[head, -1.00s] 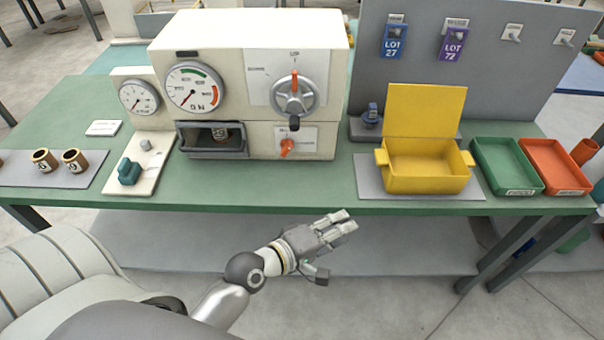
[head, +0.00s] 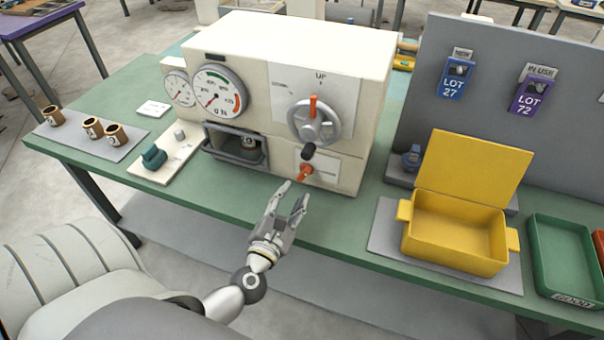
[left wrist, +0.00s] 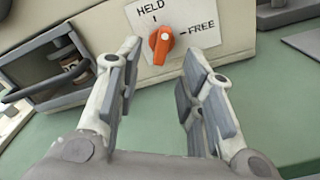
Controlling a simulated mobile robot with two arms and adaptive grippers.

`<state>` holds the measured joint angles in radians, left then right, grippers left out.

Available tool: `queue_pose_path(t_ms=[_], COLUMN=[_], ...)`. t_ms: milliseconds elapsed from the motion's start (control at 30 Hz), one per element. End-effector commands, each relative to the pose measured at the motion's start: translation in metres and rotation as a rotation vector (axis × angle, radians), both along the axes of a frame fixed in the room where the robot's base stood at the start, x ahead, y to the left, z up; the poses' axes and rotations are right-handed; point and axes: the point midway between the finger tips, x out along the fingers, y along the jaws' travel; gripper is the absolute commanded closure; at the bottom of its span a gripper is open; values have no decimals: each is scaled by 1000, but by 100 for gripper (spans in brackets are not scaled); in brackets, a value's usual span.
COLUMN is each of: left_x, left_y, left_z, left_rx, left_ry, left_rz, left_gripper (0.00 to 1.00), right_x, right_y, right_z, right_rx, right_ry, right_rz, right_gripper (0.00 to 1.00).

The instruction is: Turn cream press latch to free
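The cream press (head: 290,80) stands on the green table. Its latch is an orange knob (head: 306,172) on a white plate low on the front. In the left wrist view the knob (left wrist: 161,44) is nearly upright, its top toward the HELD mark; the FREE mark lies to its right. My left gripper (head: 295,192) is open and empty, in front of and below the knob. In the left wrist view its open fingers (left wrist: 161,65) stand either side of the space before the knob, apart from it. My right gripper is out of view.
A grey wheel (head: 315,122) with a dark handle sits just above the latch. A yellow open box (head: 455,235) stands right. Table between is clear.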

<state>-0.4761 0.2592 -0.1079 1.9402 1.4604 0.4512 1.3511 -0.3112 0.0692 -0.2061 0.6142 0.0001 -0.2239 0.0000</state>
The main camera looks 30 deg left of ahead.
Motion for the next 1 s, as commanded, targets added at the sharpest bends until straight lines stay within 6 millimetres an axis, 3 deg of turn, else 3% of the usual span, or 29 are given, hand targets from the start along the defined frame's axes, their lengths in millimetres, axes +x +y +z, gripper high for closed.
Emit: queue_pose_path(t_ms=[200, 400, 833, 1000], left_x=[40, 64, 73, 73], left_y=[9, 15, 17, 17], left_z=[3, 2, 1, 1], left_rx=[2, 2, 2, 2], left_ry=[-2, -1, 0, 0], left_rz=[-2, -2, -3, -3], left_gripper=[64, 64, 64, 84], right_x=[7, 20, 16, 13], right_y=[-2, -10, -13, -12], right_z=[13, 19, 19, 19], right_rx=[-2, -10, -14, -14], right_ry=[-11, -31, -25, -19], right_rz=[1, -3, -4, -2], right_gripper=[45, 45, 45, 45])
